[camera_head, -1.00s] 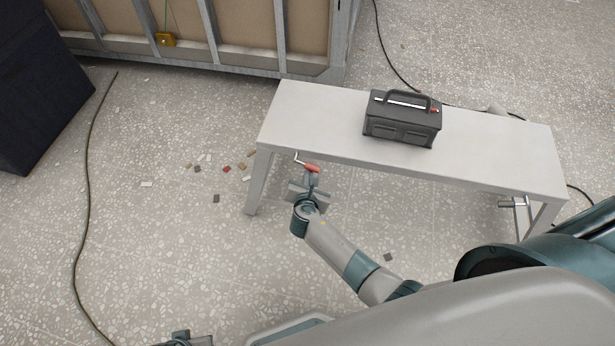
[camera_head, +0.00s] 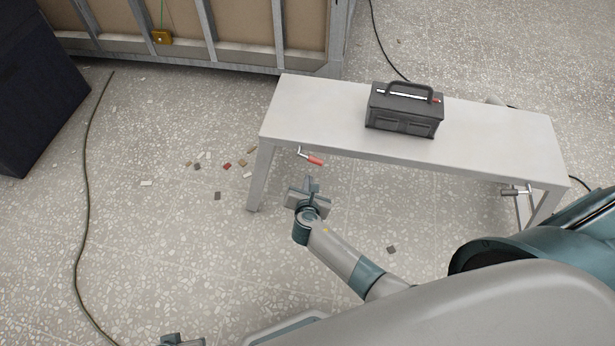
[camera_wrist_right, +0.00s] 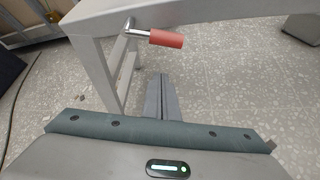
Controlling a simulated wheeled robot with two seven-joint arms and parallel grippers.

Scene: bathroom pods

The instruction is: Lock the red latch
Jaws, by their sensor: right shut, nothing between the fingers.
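The red latch (camera_head: 315,161) is a red-gripped handle on a thin metal arm under the front edge of the bench's left end. It also shows in the right wrist view (camera_wrist_right: 166,38), sticking out to the right from its metal pivot by the bench leg. My right gripper (camera_head: 309,181) is shut and empty, just in front of and below the red handle, with a visible gap between them. In the wrist view its closed fingers (camera_wrist_right: 160,80) point toward the space below the handle. Part of my left gripper (camera_head: 183,340) shows at the bottom edge, mostly cut off.
The pale bench (camera_head: 290,110) carries a dark toolbox (camera_head: 405,110). A second, grey-handled latch (camera_head: 516,192) is under its right end. Small chips (camera_head: 227,166) and a cable (camera_head: 86,190) lie on the floor. The floor left of the bench is mostly clear.

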